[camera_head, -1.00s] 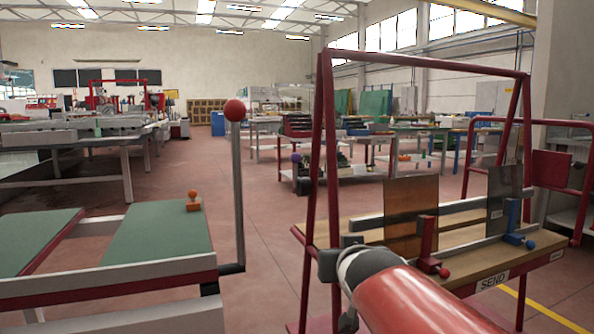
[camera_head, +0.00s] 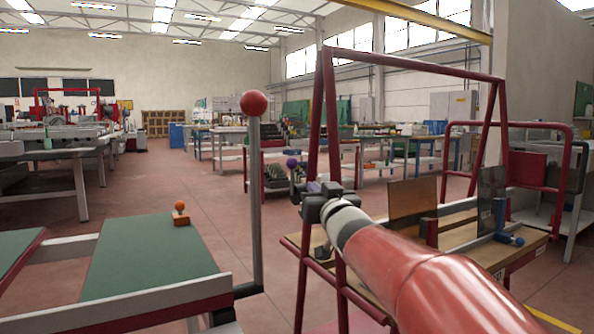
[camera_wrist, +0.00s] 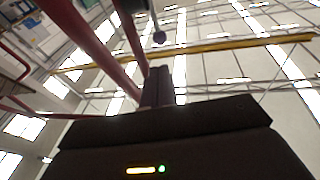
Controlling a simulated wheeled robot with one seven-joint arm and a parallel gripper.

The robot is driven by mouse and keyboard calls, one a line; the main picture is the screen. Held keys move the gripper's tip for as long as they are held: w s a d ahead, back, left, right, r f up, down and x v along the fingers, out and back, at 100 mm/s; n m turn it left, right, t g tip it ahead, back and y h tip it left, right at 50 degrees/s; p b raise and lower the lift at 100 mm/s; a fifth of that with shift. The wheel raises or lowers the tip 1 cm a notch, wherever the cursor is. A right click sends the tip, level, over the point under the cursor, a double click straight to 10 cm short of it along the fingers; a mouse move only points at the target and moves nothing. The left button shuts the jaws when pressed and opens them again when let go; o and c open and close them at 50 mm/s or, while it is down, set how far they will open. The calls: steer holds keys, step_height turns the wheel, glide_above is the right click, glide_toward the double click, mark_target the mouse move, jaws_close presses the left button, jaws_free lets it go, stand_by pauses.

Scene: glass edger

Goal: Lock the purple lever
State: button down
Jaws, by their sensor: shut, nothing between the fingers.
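The purple lever's round knob (camera_head: 292,163) shows just up and left of my gripper (camera_head: 312,190) in the head view, beside the red frame post. Its rod is mostly hidden behind my gripper. In the wrist view the dark purple knob (camera_wrist: 159,37) is straight beyond my shut fingers (camera_wrist: 158,72), with a visible gap in the picture. My gripper is shut and empty. Whether it touches the lever's rod cannot be told.
A red A-frame (camera_head: 410,62) stands around my arm, with a post close to the gripper. A blue clamp (camera_head: 506,232) and brown panel (camera_head: 412,208) sit on its wooden shelf. A tall grey lever with a red ball (camera_head: 254,103) and a green-topped table (camera_head: 150,256) stand left.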

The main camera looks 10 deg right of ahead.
mark_target(294, 164)
steer(key=p+x, duration=0.1)
steer(key=x, duration=1.2)
steer(key=shift+w+r, duration=0.1)
steer(key=shift+w, duration=0.1)
steer(key=shift+r+p, duration=0.1)
steer(key=shift+p, duration=0.2)
